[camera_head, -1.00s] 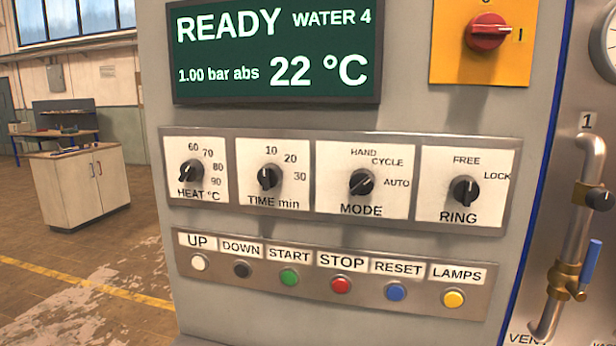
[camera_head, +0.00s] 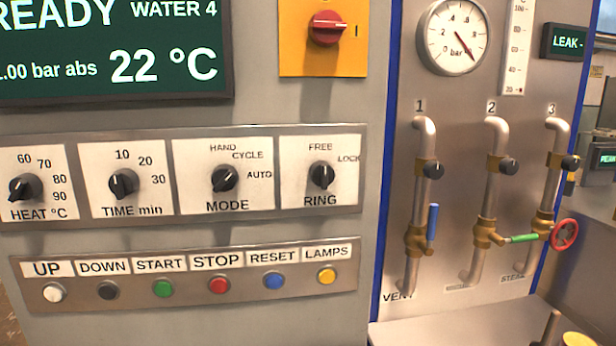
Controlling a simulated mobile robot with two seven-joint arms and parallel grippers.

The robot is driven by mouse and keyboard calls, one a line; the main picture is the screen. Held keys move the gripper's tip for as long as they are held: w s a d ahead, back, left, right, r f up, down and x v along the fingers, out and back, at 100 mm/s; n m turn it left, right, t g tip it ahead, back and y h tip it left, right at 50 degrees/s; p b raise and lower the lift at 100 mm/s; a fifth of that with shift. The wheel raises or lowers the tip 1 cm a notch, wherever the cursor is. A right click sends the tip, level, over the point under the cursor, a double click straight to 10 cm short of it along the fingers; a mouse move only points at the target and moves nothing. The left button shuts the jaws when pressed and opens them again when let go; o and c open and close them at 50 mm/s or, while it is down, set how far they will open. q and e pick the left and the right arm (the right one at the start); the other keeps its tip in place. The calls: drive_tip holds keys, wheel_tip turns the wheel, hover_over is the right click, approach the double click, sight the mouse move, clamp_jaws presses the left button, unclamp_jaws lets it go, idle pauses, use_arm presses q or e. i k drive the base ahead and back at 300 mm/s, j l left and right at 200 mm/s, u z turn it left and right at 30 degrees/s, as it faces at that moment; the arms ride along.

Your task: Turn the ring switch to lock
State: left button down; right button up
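The ring switch (camera_head: 321,175) is a black rotary knob on a white plate marked FREE at the top and LOCK at the upper right, with RING below. It is the rightmost of the knobs on the metal strip. Its pointer stands about upright, toward FREE; the small pointer mark is hard to read. Neither of my grippers shows in the head view, and nothing touches the knob.
Left of it are the mode knob (camera_head: 226,179), time knob (camera_head: 124,184) and heat knob (camera_head: 25,188). Below is a row of push buttons, with the yellow lamps button (camera_head: 327,276) rightmost. A red main switch (camera_head: 327,28) is above. Pipes with valves (camera_head: 418,238) stand at right.

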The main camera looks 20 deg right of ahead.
sight(321, 173)
drive_tip(key=k+l, duration=0.1)
drive_tip(key=l, duration=0.85)
drive_tip(key=k+l+u, duration=0.1)
drive_tip(key=l, duration=0.35)
drive_tip(key=k+l, duration=0.15)
drive_tip(key=l, duration=0.8)
drive_tip(key=k+u, duration=0.05)
